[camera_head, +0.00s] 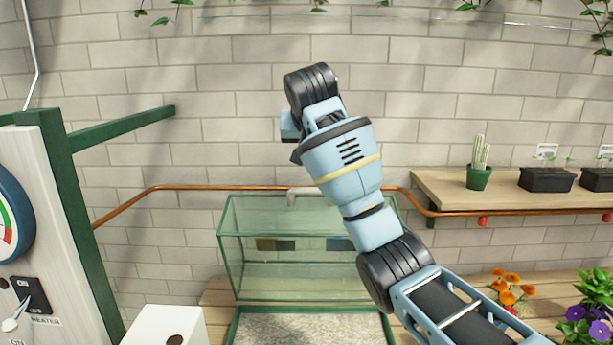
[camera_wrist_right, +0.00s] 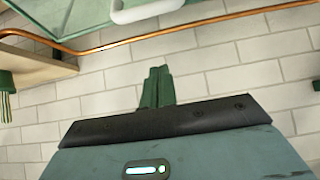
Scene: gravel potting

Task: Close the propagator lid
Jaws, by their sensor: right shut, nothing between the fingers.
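The propagator lid (camera_head: 262,268) is a clear glass cover with a green frame. It stands raised at the back of its gravel-filled base (camera_head: 233,325), with a white handle (camera_head: 293,196) at its top edge. The handle (camera_wrist_right: 148,9) and part of the lid (camera_wrist_right: 65,15) also show at the top of the right wrist view. My right arm crosses in front of the lid and hides part of it. My right gripper (camera_wrist_right: 157,86) has its green fingers together, empty, apart from the handle. Its fingers are hidden in the head view. My left gripper is out of view.
A copper pipe (camera_head: 150,188) runs along the brick wall behind the lid. A wooden shelf (camera_head: 440,190) with a cactus (camera_head: 479,165) and pots is at right. Flowers (camera_head: 510,285) stand below it. A heater panel (camera_head: 45,200) and white box (camera_head: 165,325) are at left.

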